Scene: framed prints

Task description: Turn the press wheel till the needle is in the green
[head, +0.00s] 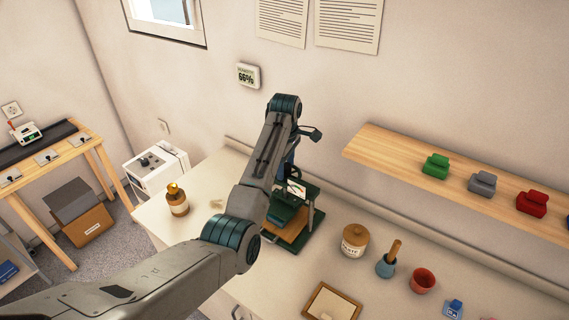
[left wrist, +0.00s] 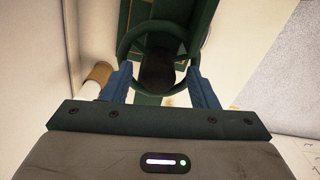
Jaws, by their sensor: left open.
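The green press (head: 309,215) stands on the bench behind my left arm, which hides much of it. Its small white dial (head: 297,188) shows beside the arm, but the needle is too small to read. In the left wrist view the green press wheel (left wrist: 124,49) is a ring with a dark hub (left wrist: 157,70). My left gripper (left wrist: 161,82) is open, its blue fingers apart on either side of the hub, over the near part of the wheel. I cannot tell whether they touch it. In the head view the fingers are mostly hidden by the arm.
On the bench, a brown bottle (head: 177,200) stands left of the press. A lidded jar (head: 355,240), a wooden-handled blue tool (head: 388,262), a red cup (head: 422,281) and a framed board (head: 331,303) are to the right. A wooden shelf (head: 400,172) juts from the wall.

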